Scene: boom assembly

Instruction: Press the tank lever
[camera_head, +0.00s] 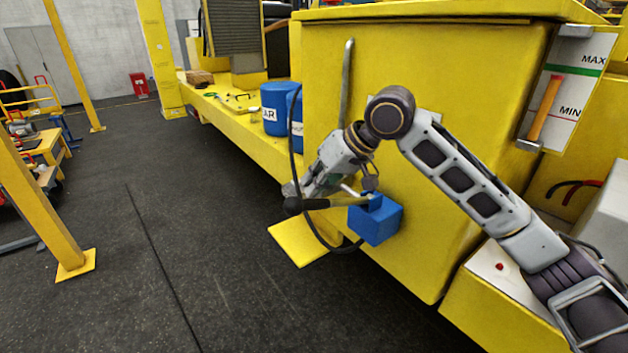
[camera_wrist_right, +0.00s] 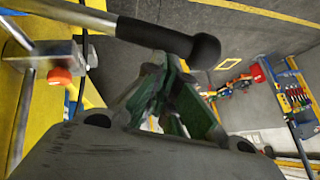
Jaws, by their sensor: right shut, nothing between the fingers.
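The tank lever (camera_head: 325,203) is a metal rod with a black grip on its left end. It sticks out about level from a blue block (camera_head: 376,221) beside the yellow tank (camera_head: 420,160). My right gripper (camera_head: 291,189) is shut and empty, close to the black grip and partly behind the lever in the head view. In the right wrist view, the lever's black grip (camera_wrist_right: 172,38) crosses the top of the picture, right by my shut fingers (camera_wrist_right: 166,72). I cannot tell whether they touch it. My left gripper is not in view.
A black hose (camera_head: 293,130) hangs down by the lever and loops under the block. A yellow plate (camera_head: 303,242) juts out below. Blue containers (camera_head: 275,108) stand on the ledge to the left.

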